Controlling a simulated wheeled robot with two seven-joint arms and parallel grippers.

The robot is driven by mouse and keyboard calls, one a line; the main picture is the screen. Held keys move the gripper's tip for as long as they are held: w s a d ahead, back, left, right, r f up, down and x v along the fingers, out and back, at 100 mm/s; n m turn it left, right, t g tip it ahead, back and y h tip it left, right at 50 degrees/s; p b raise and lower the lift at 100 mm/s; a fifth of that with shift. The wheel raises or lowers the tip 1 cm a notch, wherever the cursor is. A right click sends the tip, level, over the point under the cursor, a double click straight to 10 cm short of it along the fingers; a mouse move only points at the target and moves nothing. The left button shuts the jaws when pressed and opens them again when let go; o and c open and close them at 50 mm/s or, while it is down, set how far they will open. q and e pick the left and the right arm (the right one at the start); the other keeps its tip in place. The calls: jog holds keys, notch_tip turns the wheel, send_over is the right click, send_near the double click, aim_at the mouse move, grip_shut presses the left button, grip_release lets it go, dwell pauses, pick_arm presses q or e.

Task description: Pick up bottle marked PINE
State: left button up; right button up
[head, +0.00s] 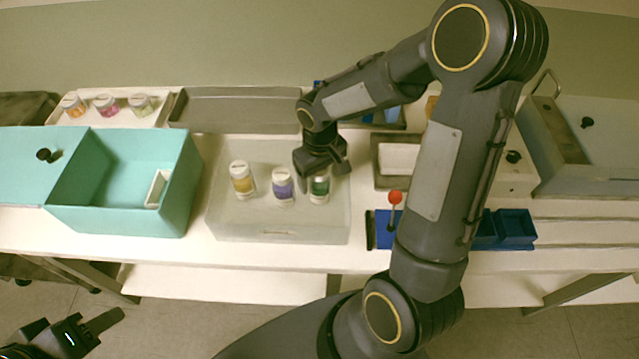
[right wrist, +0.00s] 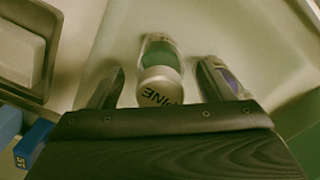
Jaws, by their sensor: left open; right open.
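The PINE bottle (right wrist: 160,84) has a white lid with dark lettering and a green body. It stands at the right of a row of bottles in a clear tray (head: 285,236), and its green body shows in the head view (head: 319,189). My right gripper (head: 322,170) is above and just behind it. In the right wrist view my right gripper (right wrist: 158,85) is open, with one finger on each side of the bottle; I cannot tell if they touch it. The purple bottle (head: 282,185) and the yellow bottle (head: 242,180) stand to its left. My left gripper (head: 88,330) is open and empty at the lower left.
The purple bottle is close beside one right finger. A teal box (head: 120,220) stands left of the tray. Blue bins (head: 515,226) and a red-knobbed lever (head: 395,197) are to the right. Several bottles sit on a white tray (head: 150,118) at the back left.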

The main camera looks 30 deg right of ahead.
jog(key=c, duration=1.2)
jog(key=shift+r, duration=0.15)
